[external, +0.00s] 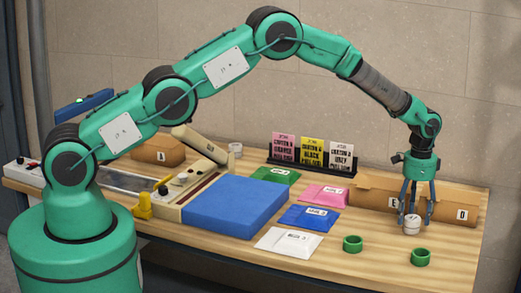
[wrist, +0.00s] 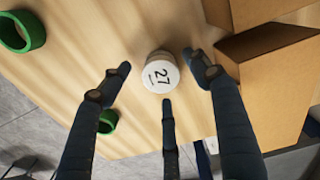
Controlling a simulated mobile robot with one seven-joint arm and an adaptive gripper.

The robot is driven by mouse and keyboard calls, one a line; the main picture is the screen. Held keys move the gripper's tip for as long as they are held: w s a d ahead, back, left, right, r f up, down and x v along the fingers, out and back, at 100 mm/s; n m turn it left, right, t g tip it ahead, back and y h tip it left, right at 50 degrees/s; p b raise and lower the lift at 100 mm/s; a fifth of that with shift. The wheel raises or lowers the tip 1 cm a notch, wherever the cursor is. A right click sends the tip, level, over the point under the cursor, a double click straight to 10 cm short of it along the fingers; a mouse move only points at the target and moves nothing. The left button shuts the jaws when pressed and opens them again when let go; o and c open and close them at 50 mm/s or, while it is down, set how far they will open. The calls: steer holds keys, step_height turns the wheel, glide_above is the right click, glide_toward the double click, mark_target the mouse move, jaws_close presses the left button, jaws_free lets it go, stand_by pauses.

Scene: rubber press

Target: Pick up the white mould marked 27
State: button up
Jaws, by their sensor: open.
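The white mould marked 27 (wrist: 160,75) stands on the wooden table, its round top with the number facing up in the wrist view. It also shows in the external view (external: 412,225), at the right end of the table. My gripper (external: 413,213) points straight down over it, with dark fingers spread around it. In the wrist view my gripper (wrist: 163,85) is open, with fingers to the left, right and below the mould, and gaps show between them and it.
Two green rings (external: 352,244) (external: 421,257) sit near the front edge. Cardboard boxes (external: 375,193) stand close behind the mould. Pink (external: 324,195), blue (external: 308,217) and white (external: 289,241) packets lie left of it. A blue pad (external: 222,205) and a sign rack (external: 312,164) are farther left.

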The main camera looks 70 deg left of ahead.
mark_target(413, 218)
steer(key=shift+f, duration=1.5)
steer(key=c, duration=1.4)
steer(key=shift+r, duration=0.15)
steer(key=shift+r, duration=0.75)
step_height(413, 218, up, 2)
steer(key=shift+w+r, duration=0.1)
steer(key=s, duration=1)
steer(key=s+a+r, duration=0.1)
steer(key=s, duration=0.5)
